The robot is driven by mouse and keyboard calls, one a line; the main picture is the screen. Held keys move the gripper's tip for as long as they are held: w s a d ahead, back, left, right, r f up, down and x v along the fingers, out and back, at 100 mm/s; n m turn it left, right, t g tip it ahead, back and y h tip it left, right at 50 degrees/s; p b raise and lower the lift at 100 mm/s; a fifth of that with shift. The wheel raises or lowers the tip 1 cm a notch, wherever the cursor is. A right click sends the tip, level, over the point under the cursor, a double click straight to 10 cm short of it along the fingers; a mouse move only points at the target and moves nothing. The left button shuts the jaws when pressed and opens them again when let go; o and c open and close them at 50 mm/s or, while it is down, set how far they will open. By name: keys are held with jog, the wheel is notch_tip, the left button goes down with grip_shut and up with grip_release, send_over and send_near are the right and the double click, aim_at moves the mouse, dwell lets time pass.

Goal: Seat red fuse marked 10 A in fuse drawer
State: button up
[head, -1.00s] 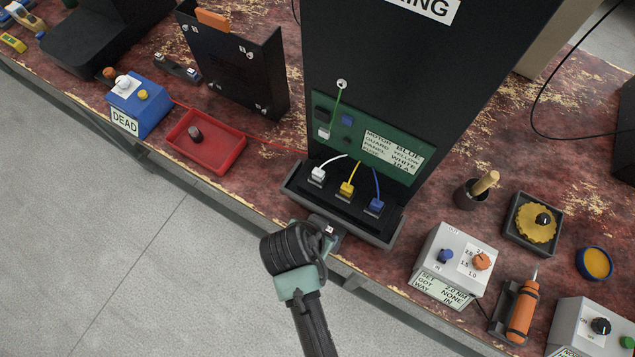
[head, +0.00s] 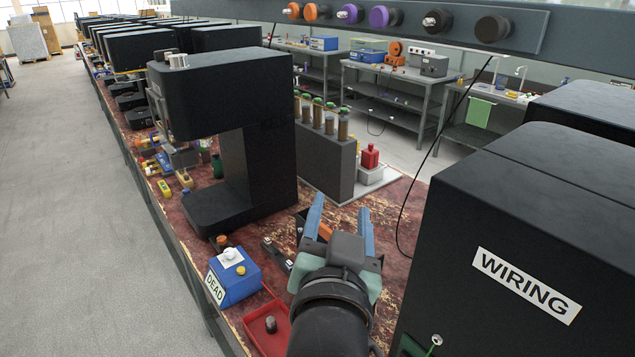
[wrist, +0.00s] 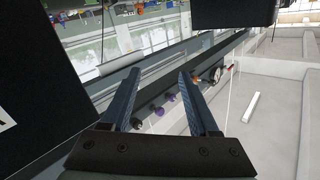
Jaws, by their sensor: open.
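My gripper (head: 341,215) is raised over the bench, left of the black machine labelled WIRING (head: 520,250). Its two blue-grey fingers are spread, with nothing between them. In the wrist view the gripper (wrist: 158,78) is also open and empty, with the fingers pointing out over the room. I cannot make out a red fuse marked 10 A in either current view. I cannot identify the fuse drawer either; the lower front of the WIRING machine is cut off by the frame edge.
A blue box labelled DEAD (head: 232,276) and a red tray (head: 256,335) holding a dark round piece stand at the bench's front edge. A large black machine (head: 222,90) stands beyond. An overhead rail (head: 390,30) with coloured knobs crosses above. The aisle at left is clear.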

jog(key=s+a+r+n+t, duration=0.1)
jog(key=s+r+t, duration=0.2)
jog(key=r, duration=0.6)
jog(key=s+a+r+n+t+y, duration=0.1)
jog(key=s+r, duration=0.4)
jog(key=r, duration=0.5)
jog(key=s+a+r+n+t+y, duration=0.1)
jog(key=s+r+t, duration=0.3)
jog(key=r, duration=0.5)
jog(key=shift+s+r+n+t, duration=0.3)
jog(key=shift+n+t, duration=0.5)
jog(key=shift+t, duration=0.3)
jog(key=shift+f, duration=0.1)
